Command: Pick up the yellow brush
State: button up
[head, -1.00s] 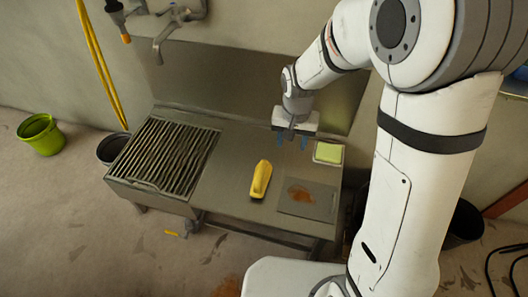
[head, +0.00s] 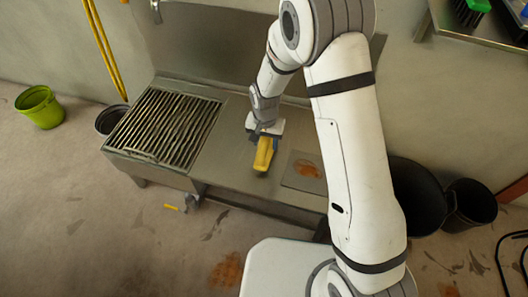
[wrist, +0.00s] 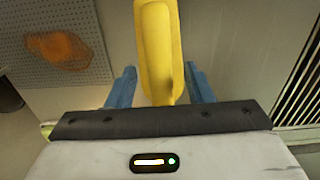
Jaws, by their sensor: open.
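The yellow brush (head: 264,153) lies on the steel counter (head: 226,145), between the slatted rack and a grey mat. My gripper (head: 263,133) is over the brush's far end and hides that part in the head view. In the wrist view the brush (wrist: 160,50) runs from the top edge down between the two blue fingers of my open gripper (wrist: 160,90). A gap shows between the brush and each finger, so neither visibly touches it. How far the fingertips are above the counter I cannot tell.
The slatted rack (head: 165,125) is left of the brush. The grey mat (head: 304,172) with a brown stain lies to its right. A green bucket (head: 39,106) and dark bins (head: 469,204) stand on the floor. A shelf edge (head: 478,31) is at upper right.

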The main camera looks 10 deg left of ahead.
jog(key=shift+f, duration=0.8)
jog(key=shift+r, duration=0.1)
grip_shut()
